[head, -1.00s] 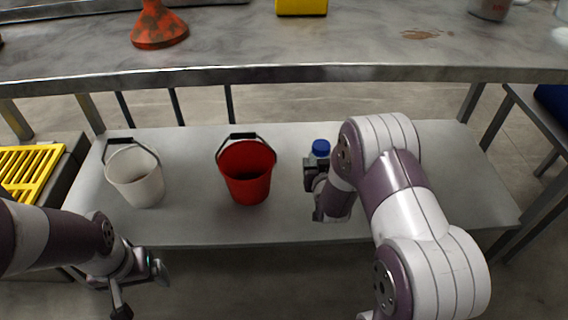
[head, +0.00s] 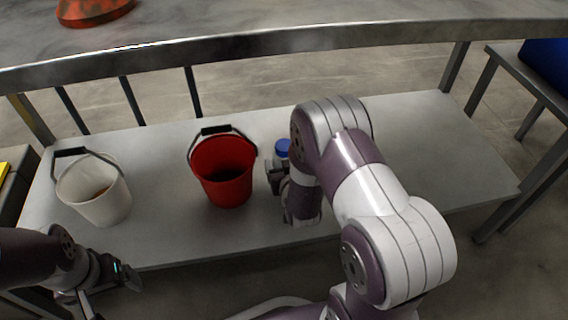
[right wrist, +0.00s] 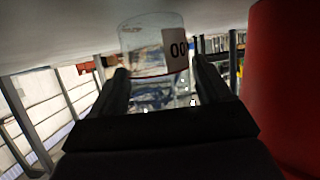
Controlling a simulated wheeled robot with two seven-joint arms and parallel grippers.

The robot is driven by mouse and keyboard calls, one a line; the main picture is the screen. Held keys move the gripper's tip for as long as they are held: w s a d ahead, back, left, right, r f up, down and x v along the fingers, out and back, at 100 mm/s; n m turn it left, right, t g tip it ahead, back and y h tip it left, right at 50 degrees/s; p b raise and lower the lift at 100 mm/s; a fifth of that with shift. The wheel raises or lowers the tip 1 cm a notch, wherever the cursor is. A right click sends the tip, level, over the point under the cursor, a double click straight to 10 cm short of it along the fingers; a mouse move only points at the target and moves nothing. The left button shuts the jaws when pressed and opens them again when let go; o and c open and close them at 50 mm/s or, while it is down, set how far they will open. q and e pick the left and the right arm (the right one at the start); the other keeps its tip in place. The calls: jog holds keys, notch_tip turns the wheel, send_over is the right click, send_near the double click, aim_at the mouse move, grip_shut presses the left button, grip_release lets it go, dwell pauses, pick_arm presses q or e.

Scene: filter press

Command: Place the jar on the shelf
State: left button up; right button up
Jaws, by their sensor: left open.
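The jar shows in the head view as a blue lid (head: 283,147) above the lower shelf (head: 405,165), right of the red bucket. The right arm hides most of its body. In the right wrist view the clear jar (right wrist: 148,42) with a white label appears upside down between the fingers, its base end against the shelf surface. My right gripper (head: 279,187) is at the jar, its fingers on both sides; whether they press on it I cannot tell. My left gripper (head: 108,291) is open and empty, low in front of the shelf's left part.
A red bucket (head: 225,172) stands just left of the jar, and shows large at the right of the right wrist view (right wrist: 290,90). A white bucket (head: 96,192) is further left. The upper tabletop (head: 250,20) overhangs behind. The shelf's right part is clear.

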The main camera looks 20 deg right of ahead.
jog(key=shift+o, duration=0.3)
jog(key=shift+r, duration=0.3)
jog(key=p+v, duration=0.7)
jog(key=v, duration=0.5)
jog(key=shift+f, duration=0.15)
